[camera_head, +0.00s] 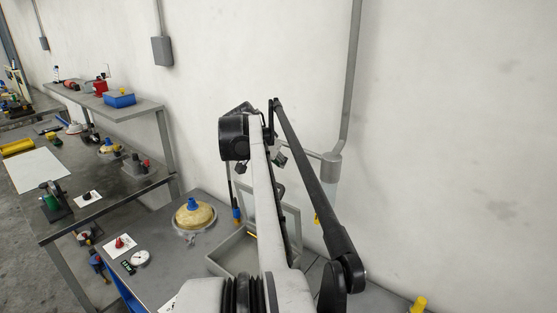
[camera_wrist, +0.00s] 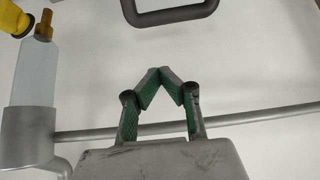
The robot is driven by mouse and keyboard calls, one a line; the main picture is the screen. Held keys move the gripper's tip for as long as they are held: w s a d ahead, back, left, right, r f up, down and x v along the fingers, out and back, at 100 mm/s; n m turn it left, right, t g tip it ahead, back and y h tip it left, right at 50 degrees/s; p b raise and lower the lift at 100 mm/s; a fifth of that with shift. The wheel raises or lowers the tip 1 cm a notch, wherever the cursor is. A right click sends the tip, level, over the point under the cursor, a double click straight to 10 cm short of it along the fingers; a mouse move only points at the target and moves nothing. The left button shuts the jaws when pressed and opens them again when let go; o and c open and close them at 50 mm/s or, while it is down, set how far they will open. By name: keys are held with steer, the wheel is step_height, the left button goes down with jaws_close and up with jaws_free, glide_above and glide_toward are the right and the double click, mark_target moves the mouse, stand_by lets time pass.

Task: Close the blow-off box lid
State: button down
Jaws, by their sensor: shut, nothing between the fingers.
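The grey blow-off box (camera_head: 222,262) sits on the bench, partly hidden behind my arm. Its lid (camera_head: 246,188) stands raised at the back of the box, open, also partly hidden by my arm. My gripper (camera_wrist: 165,72) shows in the wrist view with its green-padded fingers meeting at the tips, shut and empty. In the head view my gripper (camera_head: 280,159) is a small shape above the box, mostly covered by my arm. A dark handle-like bar (camera_wrist: 170,14) crosses the top of the wrist view, apart from the fingertips. I cannot tell if it belongs to the lid.
A wall-side holder (camera_head: 331,158) with a horizontal rod stands close to my gripper; its rod (camera_wrist: 260,115) passes near the fingers. A yellow-tipped nozzle (camera_wrist: 14,18) is at upper left. A yellow-domed, blue-topped part (camera_head: 195,215) and a dial gauge (camera_head: 140,258) lie left of the box.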

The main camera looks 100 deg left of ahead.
step_height(320, 180, down, 6)
steer(key=p, duration=0.2)
stand_by(0.8)
stand_by(0.4)
